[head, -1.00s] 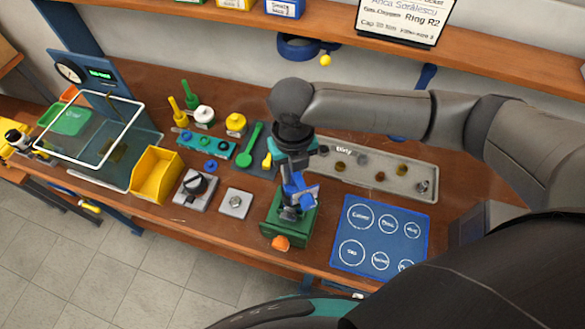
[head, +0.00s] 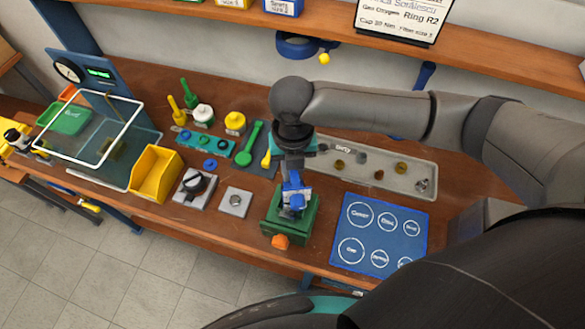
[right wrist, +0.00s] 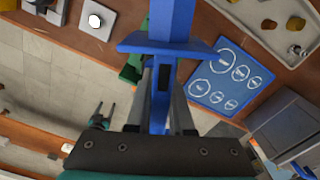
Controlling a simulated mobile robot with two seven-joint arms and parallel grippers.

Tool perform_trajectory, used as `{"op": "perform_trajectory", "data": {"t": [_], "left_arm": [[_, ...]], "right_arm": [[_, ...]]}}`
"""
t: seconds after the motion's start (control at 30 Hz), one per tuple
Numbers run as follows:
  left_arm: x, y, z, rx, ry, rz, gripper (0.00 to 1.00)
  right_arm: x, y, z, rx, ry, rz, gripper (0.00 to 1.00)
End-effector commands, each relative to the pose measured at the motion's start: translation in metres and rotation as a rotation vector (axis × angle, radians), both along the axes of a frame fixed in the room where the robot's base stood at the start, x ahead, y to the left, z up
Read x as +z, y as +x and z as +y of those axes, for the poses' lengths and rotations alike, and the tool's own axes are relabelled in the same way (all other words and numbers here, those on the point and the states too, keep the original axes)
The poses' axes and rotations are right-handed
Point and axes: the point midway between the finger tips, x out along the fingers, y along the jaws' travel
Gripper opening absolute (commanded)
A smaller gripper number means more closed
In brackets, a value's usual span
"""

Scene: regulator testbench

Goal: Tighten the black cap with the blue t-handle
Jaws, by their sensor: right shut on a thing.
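My right gripper (right wrist: 161,100) is shut on the blue t-handle (right wrist: 172,25), whose shaft and crossbar fill the middle of the right wrist view. In the head view the blue t-handle (head: 297,201) is over the green fixture (head: 272,228) with the orange knob. The tool's working end is hidden, so I cannot tell whether it touches anything. No black cap is clearly visible at the fixture. A black knob-like part (head: 194,182) sits on a grey block to the left. A small gripper, apparently my left one (right wrist: 101,118), shows over the floor with its fingers apart.
A grey plate (head: 235,202) and a yellow bin (head: 156,173) stand left of the fixture. The blue circle-marked mat (head: 376,238) lies right. The grey parts tray (head: 408,172) lies behind, partly covered by my arm. The bench's front edge is close to the fixture.

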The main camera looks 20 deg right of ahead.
Motion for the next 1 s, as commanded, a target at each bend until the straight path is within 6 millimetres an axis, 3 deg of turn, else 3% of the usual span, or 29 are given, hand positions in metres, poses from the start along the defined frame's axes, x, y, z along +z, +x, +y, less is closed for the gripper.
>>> {"op": "perform_trajectory", "data": {"t": [1.0], "left_arm": [[0.0001, 0.0001, 0.0, 0.0, 0.0, 0.0, 0.65]], "right_arm": [[0.0003, -0.0001, -0.0014, -0.28, 0.001, -0.001, 0.0]]}}
